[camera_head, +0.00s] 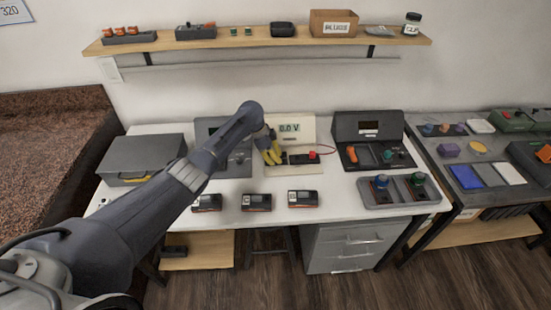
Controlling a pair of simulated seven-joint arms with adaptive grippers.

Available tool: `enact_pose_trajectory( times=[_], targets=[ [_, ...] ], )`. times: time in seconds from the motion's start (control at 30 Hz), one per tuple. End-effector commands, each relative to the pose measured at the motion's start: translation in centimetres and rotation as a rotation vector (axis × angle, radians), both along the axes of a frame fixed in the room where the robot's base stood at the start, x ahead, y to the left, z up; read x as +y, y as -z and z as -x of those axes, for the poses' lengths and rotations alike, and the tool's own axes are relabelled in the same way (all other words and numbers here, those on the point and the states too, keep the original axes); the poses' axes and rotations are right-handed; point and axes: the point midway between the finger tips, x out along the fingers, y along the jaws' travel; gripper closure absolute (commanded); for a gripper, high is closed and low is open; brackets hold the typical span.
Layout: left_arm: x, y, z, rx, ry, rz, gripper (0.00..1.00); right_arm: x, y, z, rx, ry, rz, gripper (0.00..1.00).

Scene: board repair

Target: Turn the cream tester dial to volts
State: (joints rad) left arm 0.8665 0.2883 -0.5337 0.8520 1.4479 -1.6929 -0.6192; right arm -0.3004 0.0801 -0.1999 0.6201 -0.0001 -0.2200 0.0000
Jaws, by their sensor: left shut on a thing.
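The cream tester (306,130) stands upright near the back of the white table, in the middle of the view. Its small display (289,128) reads "0.0 V". My left gripper (272,157), with yellow fingers, reaches down at the left side of the tester's front panel. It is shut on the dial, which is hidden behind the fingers. A black block with a red knob (312,155) is on the tester's lower right. My right gripper is not in view.
A grey tester partly behind my left arm stands left of the cream one. A dark tester (368,126) stands right. Several small black devices (256,201) lie in front. A grey case (140,160) sits left, and a tray with two knobs (398,200) right.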

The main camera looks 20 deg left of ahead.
Motion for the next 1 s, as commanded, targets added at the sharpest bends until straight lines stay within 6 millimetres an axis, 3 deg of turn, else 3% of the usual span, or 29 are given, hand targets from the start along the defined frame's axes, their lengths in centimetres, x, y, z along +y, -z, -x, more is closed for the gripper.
enact_pose_trajectory(
  times=[0.33,0.93,0.97,1.0],
  targets=[
    [0.19,0.38,0.18,0.007,0.148,-0.005,1.0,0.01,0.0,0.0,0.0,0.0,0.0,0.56],
    [0.27,0.42,0.19,0.008,0.182,-0.006,1.0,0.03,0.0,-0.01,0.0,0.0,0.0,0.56],
    [0.28,0.43,0.19,0.008,0.182,-0.006,0.84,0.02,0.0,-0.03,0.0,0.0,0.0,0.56],
    [0.27,0.42,0.18,0.008,0.182,-0.006,0.8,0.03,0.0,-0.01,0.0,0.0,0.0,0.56]
  ],
)
